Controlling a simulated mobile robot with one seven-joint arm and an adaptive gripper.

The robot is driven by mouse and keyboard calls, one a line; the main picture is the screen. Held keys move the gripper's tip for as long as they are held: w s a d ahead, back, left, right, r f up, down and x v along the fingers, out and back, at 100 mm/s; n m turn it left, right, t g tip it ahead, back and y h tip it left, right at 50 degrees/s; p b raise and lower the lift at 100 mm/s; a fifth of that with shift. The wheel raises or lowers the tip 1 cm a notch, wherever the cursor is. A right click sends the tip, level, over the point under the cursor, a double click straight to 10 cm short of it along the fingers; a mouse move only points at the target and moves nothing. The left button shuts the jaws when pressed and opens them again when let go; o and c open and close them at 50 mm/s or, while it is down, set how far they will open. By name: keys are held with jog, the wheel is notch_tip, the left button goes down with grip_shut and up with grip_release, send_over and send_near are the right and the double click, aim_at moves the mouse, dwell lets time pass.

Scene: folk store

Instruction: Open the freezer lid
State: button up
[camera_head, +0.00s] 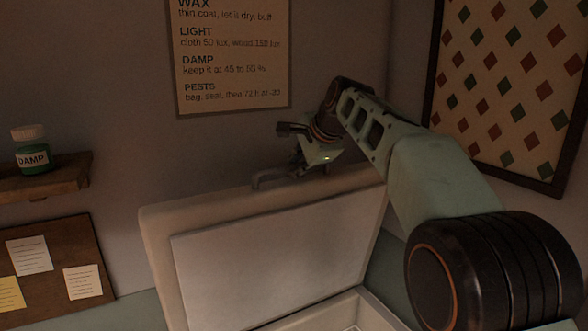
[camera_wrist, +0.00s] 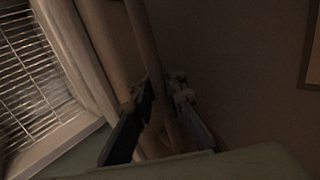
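The freezer lid (camera_head: 275,265) is raised and tilted back toward the wall, its pale inner panel facing me in the head view. A bar handle (camera_head: 265,178) shows at its top edge. My gripper (camera_head: 298,160) is at this top edge, close to the handle. In the wrist view, my gripper (camera_wrist: 162,90) has its two fingers apart, with a long bar, likely the handle (camera_wrist: 145,40), running between them. Some gap shows beside the bar, and firm contact cannot be seen.
The freezer's open inside shows a wire basket (camera_wrist: 30,80) in the wrist view. A framed diamond pattern (camera_head: 510,85) hangs behind my arm. A text poster (camera_head: 232,55) hangs above the lid.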

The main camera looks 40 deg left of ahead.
jog(key=o, duration=0.5)
jog(key=shift+d+r, duration=0.15)
jog(key=shift+r, duration=0.25)
jog(key=shift+c, duration=0.2)
jog(key=shift+f, duration=0.25)
jog(key=shift+s, duration=0.1)
jog(key=v, duration=1.2)
jog(key=shift+r, duration=0.1)
